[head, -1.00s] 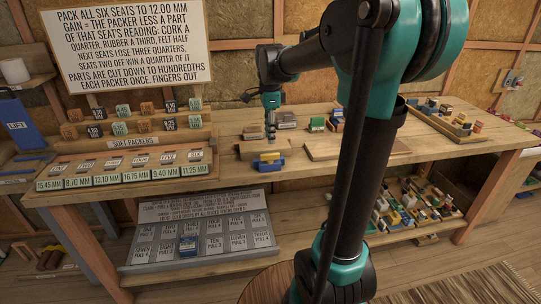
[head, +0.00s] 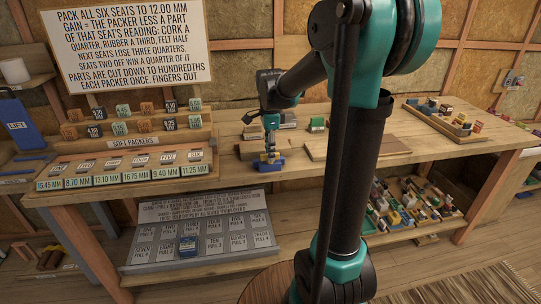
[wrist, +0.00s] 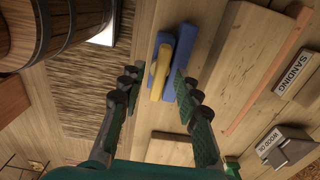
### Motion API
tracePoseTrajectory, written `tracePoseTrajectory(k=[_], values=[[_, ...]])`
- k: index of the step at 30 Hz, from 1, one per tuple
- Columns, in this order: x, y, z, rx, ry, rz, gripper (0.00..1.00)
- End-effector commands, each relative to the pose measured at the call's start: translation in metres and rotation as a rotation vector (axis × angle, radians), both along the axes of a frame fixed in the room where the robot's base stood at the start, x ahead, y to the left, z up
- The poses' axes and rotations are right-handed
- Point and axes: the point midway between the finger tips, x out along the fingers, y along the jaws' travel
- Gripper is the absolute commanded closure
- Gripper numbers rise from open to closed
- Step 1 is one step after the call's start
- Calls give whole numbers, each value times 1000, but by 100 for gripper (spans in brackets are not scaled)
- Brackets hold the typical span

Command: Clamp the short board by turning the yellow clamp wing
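The clamp is blue with a yellow wing. In the head view the blue clamp (head: 270,165) sits at the bench's front edge, and its wing is largely hidden by my gripper (head: 270,154), which is just above it. In the wrist view the yellow wing (wrist: 158,78) lies between the spread fingers of my gripper (wrist: 157,82), beside the blue clamp body (wrist: 184,48). The fingers are open and I see no clear contact with the wing.
A larger board (head: 345,149) lies to the right on the bench. Small blocks stand behind the clamp, including a green one (head: 317,125). The soft packers rack (head: 160,142) is at the left. A tray of parts (head: 440,122) is at the right.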

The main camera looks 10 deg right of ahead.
Motion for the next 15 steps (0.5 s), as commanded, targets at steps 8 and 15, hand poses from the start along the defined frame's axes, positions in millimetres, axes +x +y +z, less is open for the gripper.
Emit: tracePoseTrajectory(k=[8, 15], values=[[0, 0, 0, 0, 0, 0, 100], [0, 0, 0, 0, 0, -23, 100]])
